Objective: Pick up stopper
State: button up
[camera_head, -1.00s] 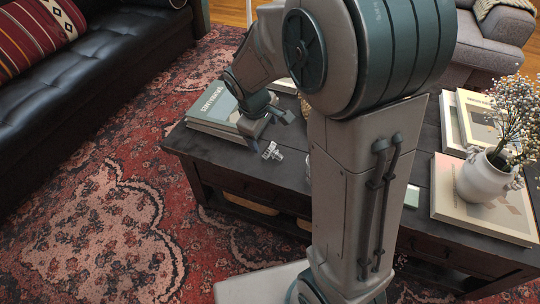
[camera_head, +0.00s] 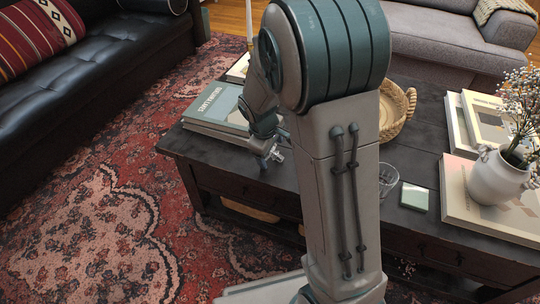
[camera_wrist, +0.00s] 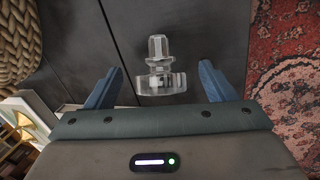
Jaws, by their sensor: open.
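A clear glass stopper (camera_wrist: 160,68) with a faceted knob lies on the dark wooden coffee table (camera_wrist: 116,30) in the wrist view. My gripper (camera_wrist: 158,84) is open, with one blue finger on each side of the stopper's wide end. I see gaps between the stopper and both fingers. In the head view my gripper (camera_head: 268,158) is low over the table's front left part, and the stopper (camera_head: 277,155) shows small and partly hidden at it.
Stacked books (camera_head: 214,112) lie left of my gripper. A woven basket (camera_head: 397,112), a glass (camera_head: 387,176), a small green-topped box (camera_head: 414,197) and a white flower vase (camera_head: 497,178) stand to the right. The table's edge and patterned rug (camera_wrist: 290,75) are close beside the stopper.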

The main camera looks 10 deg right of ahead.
jog(key=shift+r, duration=0.1)
jog(key=c, duration=1.1)
jog(key=shift+r, duration=0.1)
